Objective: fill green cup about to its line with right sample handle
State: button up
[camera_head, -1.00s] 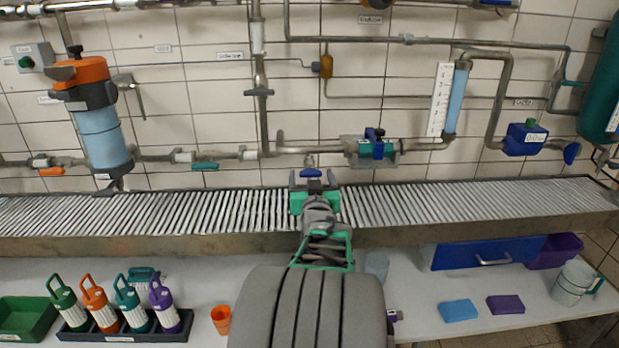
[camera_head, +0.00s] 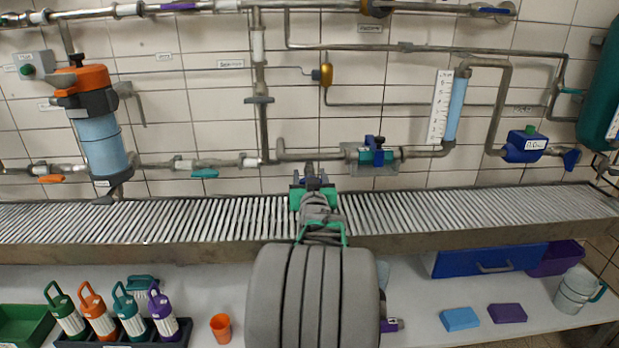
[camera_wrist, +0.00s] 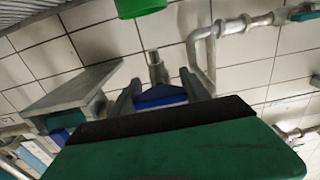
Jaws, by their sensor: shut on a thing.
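My gripper (camera_head: 313,190) is at the wall pipe's sample outlet, above the slatted drain rack, at the middle of the head view. In the wrist view its two grey fingers (camera_wrist: 160,94) are shut on a blue sample handle (camera_wrist: 158,96), just below a metal pipe stub. A bright green thing, likely the green cup (camera_wrist: 140,6), shows only in part at the top edge of the wrist view. Its fill level and line are out of sight. In the head view my arm hides the space where the cup would be.
The slatted drain rack (camera_head: 140,217) runs along the tiled wall. A blue-and-green valve (camera_head: 374,154) is on the pipe to the right. Sample bottles (camera_head: 115,314), an orange cup (camera_head: 221,327) and blue (camera_head: 460,319) and purple (camera_head: 507,313) blocks are on the bench below.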

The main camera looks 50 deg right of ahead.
jog(key=c, duration=0.6)
jog(key=shift+o, duration=0.2)
jog(key=shift+f+n+b, duration=0.3)
jog(key=shift+n+b, duration=0.2)
jog(key=shift+b, duration=0.55)
jog(key=shift+n+b, duration=0.4)
jog(key=shift+b, duration=0.25)
jog(key=shift+r+n+b, duration=0.2)
jog(key=shift+n+b, duration=0.2)
jog(key=shift+n, duration=0.2)
jog(key=o, duration=1.4)
jog(key=shift+r, duration=0.1)
